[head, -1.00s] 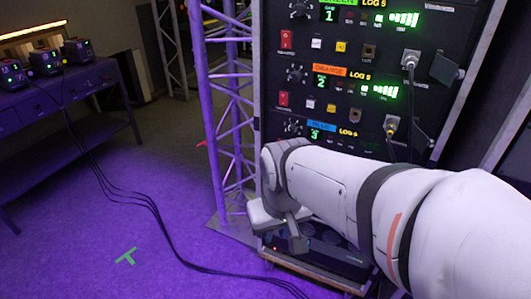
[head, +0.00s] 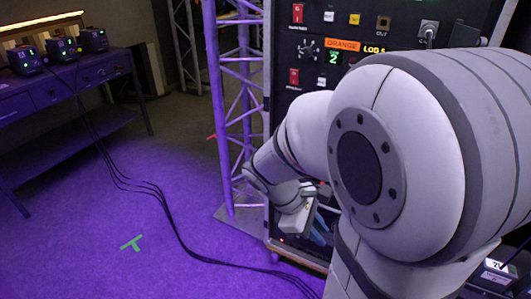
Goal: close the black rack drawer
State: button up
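The black rack (head: 284,85) stands at the right of the head view, with its front panel partly covered by my arm. Its lower part, where a black drawer would show, is mostly hidden behind my arm and gripper, so I cannot tell how far any drawer stands out. My gripper (head: 309,222) is low in front of the rack's lower left side, pointing down. A bluish strip shows beside it, too small to identify. The fingers are too small and shadowed to tell whether they are open or shut, or whether they touch the rack.
A metal truss tower (head: 233,110) stands close to the left of the rack. Black cables (head: 160,215) run across the purple floor to the rack's base. A workbench (head: 75,85) with several small devices stands at the left. The floor around the green tape mark (head: 131,243) is clear.

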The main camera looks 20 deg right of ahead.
jog(key=w+d+f+n+h+b, duration=0.7)
jog(key=d+f+n+h+b, duration=0.15)
jog(key=d+f+n, duration=0.35)
jog(key=w+f+n+t+h+b, duration=0.4)
jog(key=w+f+n+t+b, duration=0.5)
jog(key=n, duration=0.9)
jog(key=shift+t, duration=0.3)
jog(key=w+d, duration=0.1)
jog(key=d, duration=0.1)
jog(key=w+d+f, duration=0.1)
jog(key=w+d, duration=0.1)
jog(key=d, duration=0.1)
jog(key=w+d, duration=0.1)
jog(key=d, duration=0.1)
jog(key=shift+w+d+f, duration=0.15)
jog(key=shift+w+f, duration=0.15)
jog(key=shift+w, duration=0.05)
jog(key=shift+c, duration=0.6)
grip_shut()
